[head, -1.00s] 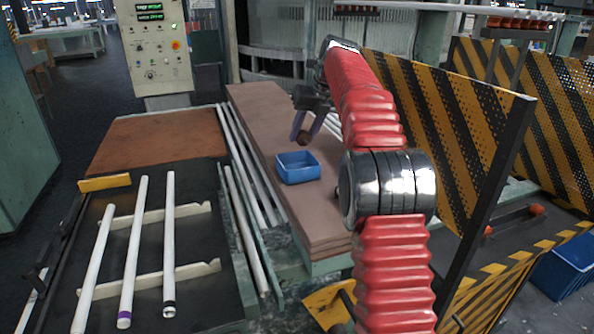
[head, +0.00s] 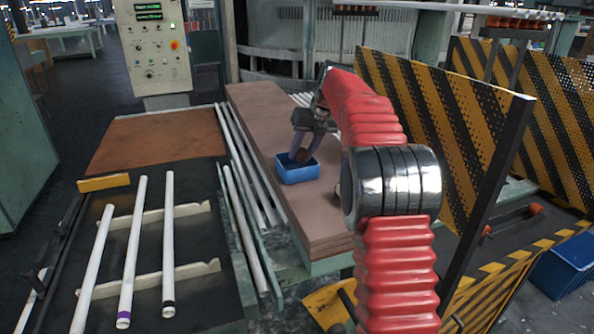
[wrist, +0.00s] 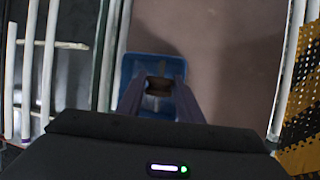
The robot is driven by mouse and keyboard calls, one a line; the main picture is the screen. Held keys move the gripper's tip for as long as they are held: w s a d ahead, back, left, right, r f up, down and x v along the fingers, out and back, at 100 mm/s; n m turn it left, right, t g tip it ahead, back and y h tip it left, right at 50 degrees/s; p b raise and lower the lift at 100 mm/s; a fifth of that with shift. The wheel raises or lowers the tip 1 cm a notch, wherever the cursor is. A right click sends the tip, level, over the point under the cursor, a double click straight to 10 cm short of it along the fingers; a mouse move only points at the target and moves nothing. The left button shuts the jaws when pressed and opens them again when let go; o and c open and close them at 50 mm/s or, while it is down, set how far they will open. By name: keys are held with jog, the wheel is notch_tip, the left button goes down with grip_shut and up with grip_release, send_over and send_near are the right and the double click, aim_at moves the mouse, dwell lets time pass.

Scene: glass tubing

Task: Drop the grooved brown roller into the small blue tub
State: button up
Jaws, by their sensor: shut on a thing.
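The small blue tub (head: 298,173) stands on the brown bench top in the middle of the head view. My gripper (head: 302,157) points down into the tub's opening, its fingertips at about rim height or lower. It is shut on the grooved brown roller (head: 303,155), which shows as a dark brown piece between the fingers. In the wrist view the roller (wrist: 158,86) sits between the two fingers, with the blue tub (wrist: 130,66) around and beneath them. The roller's grooves are too small and dark to make out. Whether the roller touches the tub floor cannot be told.
The brown bench top (head: 258,110) is otherwise clear around the tub. Several white glass tubes (head: 133,250) lie on a rack at left. A yellow-and-black striped guard (head: 440,130) stands to the right of my arm. A larger blue crate (head: 562,270) is at far right.

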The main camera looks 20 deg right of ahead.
jog(key=o, duration=1.1)
jog(key=shift+o, duration=0.2)
jog(key=shift+r, duration=0.1)
jog(key=v, duration=1.3)
jog(key=shift+r, duration=0.3)
jog(key=shift+s, duration=0.1)
